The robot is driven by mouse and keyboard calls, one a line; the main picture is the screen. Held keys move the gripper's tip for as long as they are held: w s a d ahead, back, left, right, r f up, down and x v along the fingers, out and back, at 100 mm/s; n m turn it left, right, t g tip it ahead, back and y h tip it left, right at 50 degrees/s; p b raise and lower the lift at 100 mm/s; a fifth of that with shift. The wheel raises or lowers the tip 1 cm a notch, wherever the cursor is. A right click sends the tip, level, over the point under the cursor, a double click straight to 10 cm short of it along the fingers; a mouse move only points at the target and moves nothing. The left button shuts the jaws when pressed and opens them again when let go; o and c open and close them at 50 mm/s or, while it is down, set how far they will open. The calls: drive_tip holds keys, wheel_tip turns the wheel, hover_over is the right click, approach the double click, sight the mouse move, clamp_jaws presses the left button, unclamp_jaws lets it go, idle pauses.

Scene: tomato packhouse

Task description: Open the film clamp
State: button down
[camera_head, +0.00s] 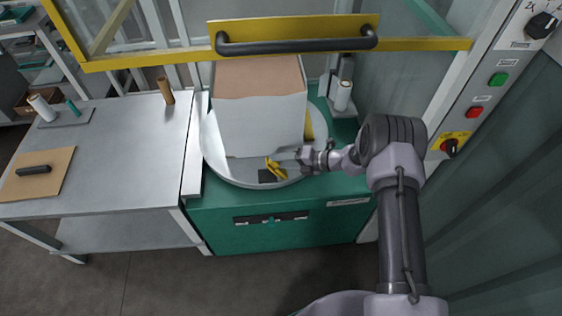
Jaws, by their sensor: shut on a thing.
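The film clamp is a small yellow lever (275,168) near the front edge of the round turntable (219,168), by a dark patch on the turntable. My gripper (283,160) comes in from the right and is shut on the yellow lever. The fingertips are small in this view and partly cover the lever. A large pale box-shaped load (258,120) with a brown top stands on the turntable just behind the clamp.
A yellow guard frame with a black handle (296,41) spans above the load. A white film roll (342,96) stands at the right rear. A metal table (130,150) is at left. A control panel with green and red buttons (473,112) is at right.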

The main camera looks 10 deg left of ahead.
drive_tip(key=c, duration=0.9)
unclamp_jaws()
drive_tip(key=shift+w, duration=0.1)
drive_tip(key=p+v, duration=0.5)
drive_tip(key=v, duration=1.2)
drive_tip(key=shift+d, duration=0.25)
